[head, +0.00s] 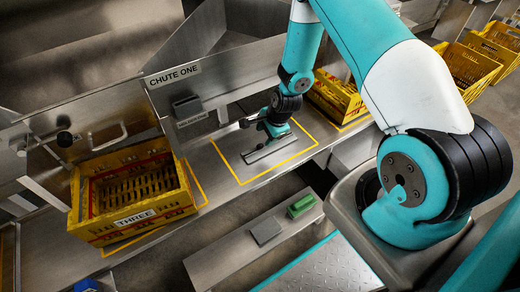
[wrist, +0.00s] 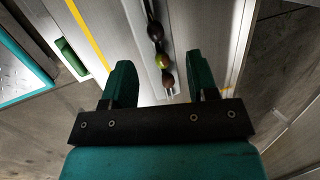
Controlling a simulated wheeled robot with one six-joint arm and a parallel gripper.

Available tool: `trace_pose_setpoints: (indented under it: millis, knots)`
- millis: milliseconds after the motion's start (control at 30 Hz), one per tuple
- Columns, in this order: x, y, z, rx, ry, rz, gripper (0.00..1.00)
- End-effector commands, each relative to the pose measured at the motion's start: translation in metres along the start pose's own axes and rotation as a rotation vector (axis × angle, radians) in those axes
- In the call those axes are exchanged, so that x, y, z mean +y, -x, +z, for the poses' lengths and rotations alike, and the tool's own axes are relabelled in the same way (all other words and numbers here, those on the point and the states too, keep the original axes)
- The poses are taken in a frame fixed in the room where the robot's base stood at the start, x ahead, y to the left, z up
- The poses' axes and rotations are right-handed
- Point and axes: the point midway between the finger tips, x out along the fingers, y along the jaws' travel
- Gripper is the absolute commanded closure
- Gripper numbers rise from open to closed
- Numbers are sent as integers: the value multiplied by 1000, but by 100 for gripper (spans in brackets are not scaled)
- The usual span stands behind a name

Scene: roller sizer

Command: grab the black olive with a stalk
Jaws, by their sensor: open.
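Thin marks show by both dark ones, but I cannot tell clearly which has a stalk. My gripper (wrist: 159,68) is open and empty, its green fingers on either side of the row. In the head view, my gripper (head: 272,130) is over the metal rail (head: 265,150) inside a yellow outline; the olives are too small to tell there.
More yellow crates stand right of my gripper (head: 338,96) and at the back right (head: 468,68). A CHUTE ONE panel (head: 172,75) is behind. A green block (head: 301,206) and a grey block (head: 266,231) lie on the front ledge.

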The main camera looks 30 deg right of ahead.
Motion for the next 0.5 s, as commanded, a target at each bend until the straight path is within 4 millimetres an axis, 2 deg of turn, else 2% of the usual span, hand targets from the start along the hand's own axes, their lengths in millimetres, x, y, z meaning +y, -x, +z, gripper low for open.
trace_pose_setpoints:
  millis: [33,267,500]
  knots:
    - [0,-7,0,0,1,0,47]
    - [2,-19,0,0,1,1,47]
    - [7,-56,3,0,2,0,47]
